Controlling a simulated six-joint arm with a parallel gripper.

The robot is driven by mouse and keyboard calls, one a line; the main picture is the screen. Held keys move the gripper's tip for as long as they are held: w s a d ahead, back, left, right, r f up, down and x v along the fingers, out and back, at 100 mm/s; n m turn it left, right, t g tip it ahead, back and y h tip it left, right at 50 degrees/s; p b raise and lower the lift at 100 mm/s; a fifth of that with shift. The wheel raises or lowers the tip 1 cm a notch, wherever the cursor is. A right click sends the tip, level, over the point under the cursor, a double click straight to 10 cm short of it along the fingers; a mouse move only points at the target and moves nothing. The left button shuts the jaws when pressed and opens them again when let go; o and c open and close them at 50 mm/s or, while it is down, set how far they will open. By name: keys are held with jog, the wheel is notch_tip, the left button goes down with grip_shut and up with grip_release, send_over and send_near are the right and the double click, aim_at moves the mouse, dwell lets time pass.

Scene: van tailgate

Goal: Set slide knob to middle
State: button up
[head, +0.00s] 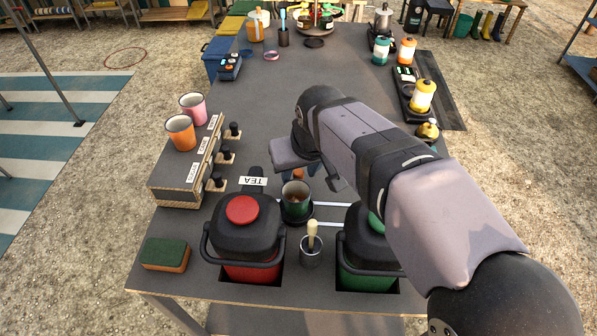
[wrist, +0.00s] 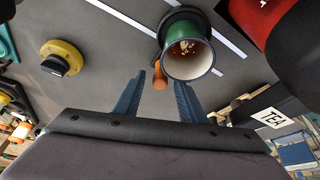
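No part in view is clearly marked as the slide knob. Several black knobs (head: 226,153) stand on small wooden plates along the front of a labelled wooden box (head: 175,190) at the left. In the wrist view a yellow disc with a black knob (wrist: 62,60) sits at the upper left, apart from my gripper. My gripper (wrist: 159,82) is open, its two blue fingers spread. An orange handle-like piece (wrist: 160,74) beside a green mug (wrist: 188,57) shows between them; whether they touch it I cannot tell.
Red (head: 250,235) and green (head: 368,252) canisters stand at the front, with a steel cup (head: 311,252) between them. Orange (head: 181,132) and pink (head: 193,107) mugs stand on the wooden box. A sponge (head: 166,254) lies front left. The table's middle beyond my arm is clear.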

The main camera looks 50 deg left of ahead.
jog(key=shift+x, duration=0.8)
grip_shut()
jog(key=shift+w+d, duration=1.3)
jog(key=shift+w, duration=0.05)
jog(key=shift+a, duration=0.1)
grip_release()
jog(key=v, duration=0.7)
jog(key=shift+s+r, duration=0.15)
